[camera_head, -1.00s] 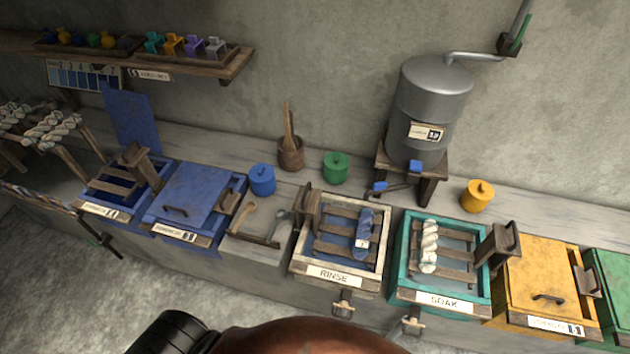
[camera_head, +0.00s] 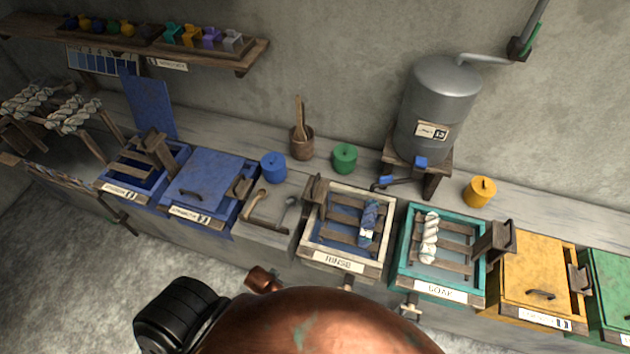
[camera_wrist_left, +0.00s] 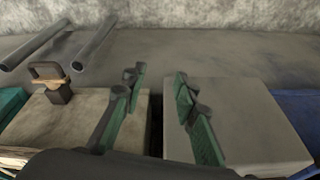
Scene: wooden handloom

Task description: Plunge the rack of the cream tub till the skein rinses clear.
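The cream tub (camera_head: 384,253) bears a RINSE label on its front in the head view. Its slatted wooden rack (camera_head: 338,219) lies across the tub, with a wooden upright handle (camera_head: 316,188) at the left side. A dark blue skein (camera_head: 370,212) with a pale tag lies on the right part of the rack, with bluish liquid below. My left gripper (camera_wrist_left: 158,82) shows in the left wrist view with its green fingers apart and nothing between them. Its fingers are not visible in the head view, so its place relative to the rack is unclear. My right gripper is not in view.
A teal SOAK tub (camera_head: 480,270) with a white skein (camera_head: 430,238) stands right of the cream tub. A yellow lidded tub (camera_head: 540,270) is beyond it. A wooden tray with tools (camera_head: 268,215) and a blue lidded tub (camera_head: 207,180) stand left. A metal tank (camera_head: 440,100) rises behind.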

